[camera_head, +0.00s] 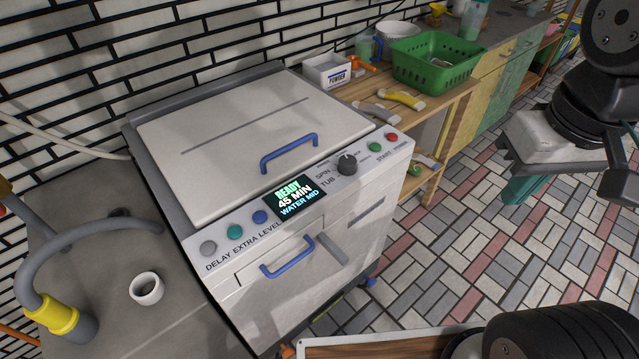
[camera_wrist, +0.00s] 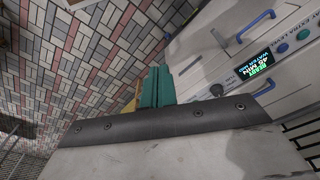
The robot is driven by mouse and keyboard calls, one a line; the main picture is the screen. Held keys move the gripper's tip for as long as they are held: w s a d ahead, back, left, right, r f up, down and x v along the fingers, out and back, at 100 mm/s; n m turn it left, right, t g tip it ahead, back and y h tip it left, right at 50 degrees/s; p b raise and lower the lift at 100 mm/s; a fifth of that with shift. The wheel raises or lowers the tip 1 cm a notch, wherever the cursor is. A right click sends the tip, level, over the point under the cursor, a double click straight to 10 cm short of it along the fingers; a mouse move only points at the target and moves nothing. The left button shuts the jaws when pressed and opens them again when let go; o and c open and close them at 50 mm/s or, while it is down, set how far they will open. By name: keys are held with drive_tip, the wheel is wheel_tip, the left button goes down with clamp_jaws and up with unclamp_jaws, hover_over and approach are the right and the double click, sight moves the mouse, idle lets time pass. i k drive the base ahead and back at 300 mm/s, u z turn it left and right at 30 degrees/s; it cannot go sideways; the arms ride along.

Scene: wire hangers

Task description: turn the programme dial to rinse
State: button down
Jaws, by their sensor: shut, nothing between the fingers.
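The programme dial (camera_head: 347,164) is a dark round knob on the sloped front panel of a white washing machine (camera_head: 225,125). Labels SPIN and TUB show at its left; other labels around it are too small to read, and I cannot tell where it points. The dial also shows in the wrist view (camera_wrist: 217,90), right of my fingers. My gripper (camera_head: 522,190) has teal fingers, shut and empty, over the tiled floor well right of the machine. The fingers also show in the wrist view (camera_wrist: 154,84). They do not touch the dial.
Beside the dial are a lit display (camera_head: 294,196) reading READY, 45 MIN, WATER MID, a green button (camera_head: 375,147) and a red button (camera_head: 392,136). Blue handles (camera_head: 289,153) stick out from the lid and front. A wooden shelf with a green basket (camera_head: 437,62) stands behind right.

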sight(346, 166)
drive_tip(key=z, duration=1.25)
drive_tip(key=i, duration=0.35)
drive_tip(key=u, duration=1.3)
